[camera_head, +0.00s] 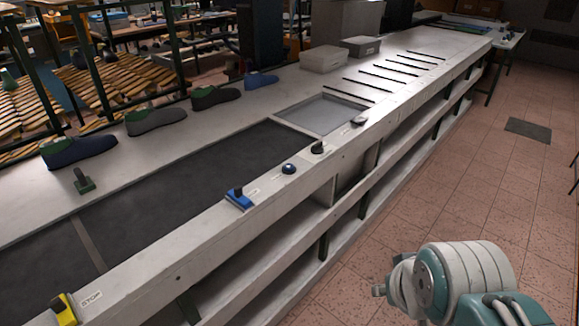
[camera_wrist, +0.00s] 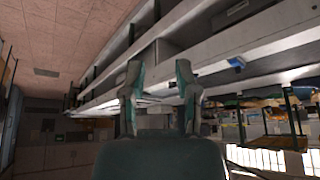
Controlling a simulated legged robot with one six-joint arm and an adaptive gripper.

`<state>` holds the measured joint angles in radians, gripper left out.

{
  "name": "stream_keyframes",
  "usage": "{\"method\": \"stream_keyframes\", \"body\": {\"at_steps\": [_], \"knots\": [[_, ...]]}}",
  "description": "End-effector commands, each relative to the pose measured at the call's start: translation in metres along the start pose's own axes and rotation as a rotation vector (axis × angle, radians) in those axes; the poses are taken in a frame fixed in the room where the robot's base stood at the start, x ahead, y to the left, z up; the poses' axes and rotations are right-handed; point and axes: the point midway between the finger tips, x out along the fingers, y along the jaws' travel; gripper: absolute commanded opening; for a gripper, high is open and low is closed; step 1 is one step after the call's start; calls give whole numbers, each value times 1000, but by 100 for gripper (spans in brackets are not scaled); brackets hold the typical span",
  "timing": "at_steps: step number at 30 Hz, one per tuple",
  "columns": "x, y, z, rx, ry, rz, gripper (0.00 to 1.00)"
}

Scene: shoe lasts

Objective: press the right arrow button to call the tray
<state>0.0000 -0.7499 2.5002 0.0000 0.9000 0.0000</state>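A blue piece (camera_wrist: 236,62) on the ledge shows in the camera_wrist view. My gripper (camera_wrist: 158,70) is open and empty, its fingers well apart, away from the bench. My arm shows at the lower right of the camera_head view.
A yellow stop control (camera_head: 65,309) is at the near left. A dark belt (camera_head: 170,185) runs behind the ledge, with a grey recessed panel (camera_head: 322,113) beyond. Open tiled floor (camera_head: 470,190) lies right of the bench.

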Motion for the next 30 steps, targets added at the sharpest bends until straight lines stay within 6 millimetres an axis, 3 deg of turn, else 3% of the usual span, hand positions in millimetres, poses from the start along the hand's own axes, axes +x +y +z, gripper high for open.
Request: {"method": "stream_keyframes", "body": {"at_steps": [5, 6, 8, 9, 30], "knots": [[0, 0, 0, 0, 0, 0, 40], [0, 0, 0, 0, 0, 0, 36], [0, 0, 0, 0, 0, 0, 9], [0, 0, 0, 0, 0, 0, 0], [0, 0, 0, 0, 0, 0, 0]]}}
